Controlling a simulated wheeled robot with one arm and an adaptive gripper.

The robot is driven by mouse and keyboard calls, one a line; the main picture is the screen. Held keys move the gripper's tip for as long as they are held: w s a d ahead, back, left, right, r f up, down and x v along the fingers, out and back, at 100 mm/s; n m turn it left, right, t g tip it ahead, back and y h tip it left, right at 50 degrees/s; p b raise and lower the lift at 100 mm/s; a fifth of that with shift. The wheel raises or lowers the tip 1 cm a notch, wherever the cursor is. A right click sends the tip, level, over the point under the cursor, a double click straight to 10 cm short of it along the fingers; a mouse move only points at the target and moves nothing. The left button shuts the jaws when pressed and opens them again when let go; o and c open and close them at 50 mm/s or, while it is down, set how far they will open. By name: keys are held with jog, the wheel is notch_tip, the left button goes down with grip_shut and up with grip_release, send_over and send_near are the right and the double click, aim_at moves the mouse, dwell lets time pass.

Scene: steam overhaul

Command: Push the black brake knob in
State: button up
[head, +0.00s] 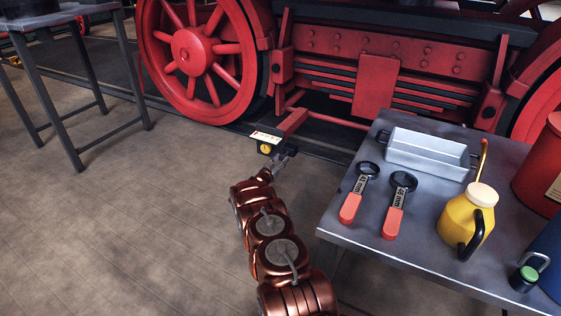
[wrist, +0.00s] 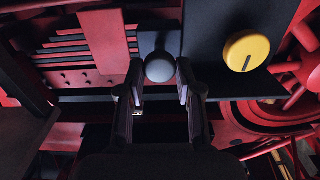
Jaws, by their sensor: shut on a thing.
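The black brake knob (wrist: 160,67) shows in the wrist view as a dark grey rounded end on a dark panel (wrist: 222,20). My gripper (wrist: 158,82) is at it, with one finger on each side of the knob, and is shut on it. In the head view my gripper (head: 284,156) is low beside the locomotive, at the small dark control box. I cannot make out the knob there. A yellow round knob (wrist: 247,50) with a dark mark sits to the right on the same panel; it also shows in the head view (head: 265,148).
A grey table (head: 345,220) stands at the right with a metal tray (head: 427,153), two orange-handled wrenches (head: 393,222) and a yellow oil can (head: 465,220). Red wheels (head: 190,52) and frame lie behind the box.

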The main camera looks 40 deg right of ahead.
grip_shut()
